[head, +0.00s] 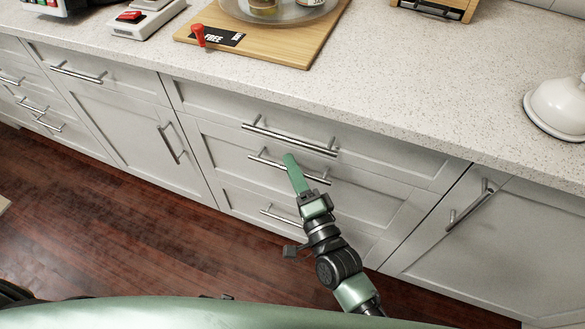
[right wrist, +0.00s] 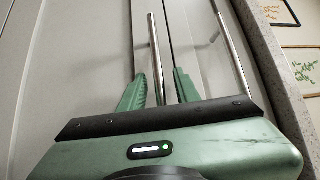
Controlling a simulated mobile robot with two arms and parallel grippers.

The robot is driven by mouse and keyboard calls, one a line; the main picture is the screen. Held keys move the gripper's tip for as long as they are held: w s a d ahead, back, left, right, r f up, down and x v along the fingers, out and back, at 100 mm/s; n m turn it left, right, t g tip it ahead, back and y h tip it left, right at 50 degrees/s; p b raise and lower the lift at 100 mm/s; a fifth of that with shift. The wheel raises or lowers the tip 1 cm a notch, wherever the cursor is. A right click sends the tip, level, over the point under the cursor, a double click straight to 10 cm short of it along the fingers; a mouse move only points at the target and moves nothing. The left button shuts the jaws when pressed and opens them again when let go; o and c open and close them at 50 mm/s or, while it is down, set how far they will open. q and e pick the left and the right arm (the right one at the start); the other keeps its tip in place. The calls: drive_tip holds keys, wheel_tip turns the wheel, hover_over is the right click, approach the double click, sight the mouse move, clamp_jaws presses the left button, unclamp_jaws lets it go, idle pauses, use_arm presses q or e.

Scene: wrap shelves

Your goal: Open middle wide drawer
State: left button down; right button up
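The middle wide drawer (head: 235,153) is a pale grey panel in the stack of wide drawers below the counter. It looks closed, flush with its neighbours. Its metal bar handle (head: 262,160) runs across the front and is partly hidden by my right gripper (head: 290,160). In the right wrist view, the handle bar (right wrist: 154,45) lies between the two green fingers (right wrist: 159,85). The fingers are apart, with gaps beside the bar, so the gripper is open around or just in front of it. I cannot tell the exact depth. My left gripper is not in view.
The top drawer's handle (head: 290,138) is close above, also in the right wrist view (right wrist: 232,48). The lower drawer's handle (head: 281,218) is below. A cabinet with a handle (head: 470,205) stands right. The speckled counter (head: 400,100) overhangs. Wooden floor (head: 120,240) is clear.

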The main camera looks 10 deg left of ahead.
clamp_jaws()
drive_tip(key=shift+f, duration=0.1)
idle(1.2)
